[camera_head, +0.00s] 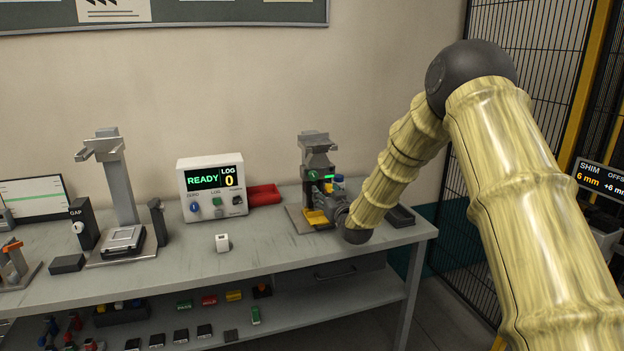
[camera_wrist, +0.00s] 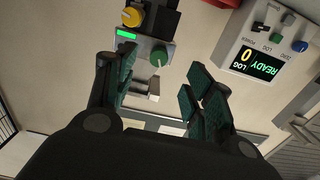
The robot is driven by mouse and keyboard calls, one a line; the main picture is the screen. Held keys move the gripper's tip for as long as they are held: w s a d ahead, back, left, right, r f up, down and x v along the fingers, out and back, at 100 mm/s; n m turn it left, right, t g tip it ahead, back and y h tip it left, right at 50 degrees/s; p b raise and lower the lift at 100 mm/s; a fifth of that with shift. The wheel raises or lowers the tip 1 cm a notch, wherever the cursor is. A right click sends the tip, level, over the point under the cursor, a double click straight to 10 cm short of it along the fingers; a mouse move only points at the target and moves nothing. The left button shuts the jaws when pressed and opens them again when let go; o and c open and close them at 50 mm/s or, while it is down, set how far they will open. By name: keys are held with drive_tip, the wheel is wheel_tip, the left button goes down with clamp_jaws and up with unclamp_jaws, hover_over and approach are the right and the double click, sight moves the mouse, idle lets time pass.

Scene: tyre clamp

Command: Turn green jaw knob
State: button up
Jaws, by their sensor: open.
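The green jaw knob (camera_wrist: 160,57) is a round knob with a pale pointer line, on the grey face of the clamp unit in the wrist view. My gripper (camera_wrist: 160,72) is open, with dark green-padded fingers on either side of the green knob in the picture. No contact shows, and the depth gap is hard to judge. In the head view the clamp stand (camera_head: 317,150) is at the right of the bench, with my gripper (camera_head: 335,207) at its front, partly hiding it.
The white READY/LOG box (camera_head: 211,188) stands left of the clamp, with a red tray (camera_head: 263,195) beside it. A small white block (camera_head: 222,243) lies on the bench front. A dark tray (camera_head: 400,216) is right of my gripper. Bare bench (camera_head: 270,240) lies left of the clamp.

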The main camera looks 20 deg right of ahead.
sight(314, 178)
drive_tip(key=w+p, duration=0.1)
drive_tip(key=w, duration=0.2)
drive_tip(key=w+r, duration=0.1)
drive_tip(key=w, duration=0.2)
drive_tip(key=w+p, duration=0.1)
drive_tip(key=w, duration=0.2)
drive_tip(key=shift+w+a+r+p, duration=0.15)
drive_tip(key=shift+w+a+p, duration=0.15)
drive_tip(key=shift+a, duration=0.05)
drive_tip(key=shift+w, duration=0.9)
drive_tip(key=c, duration=1)
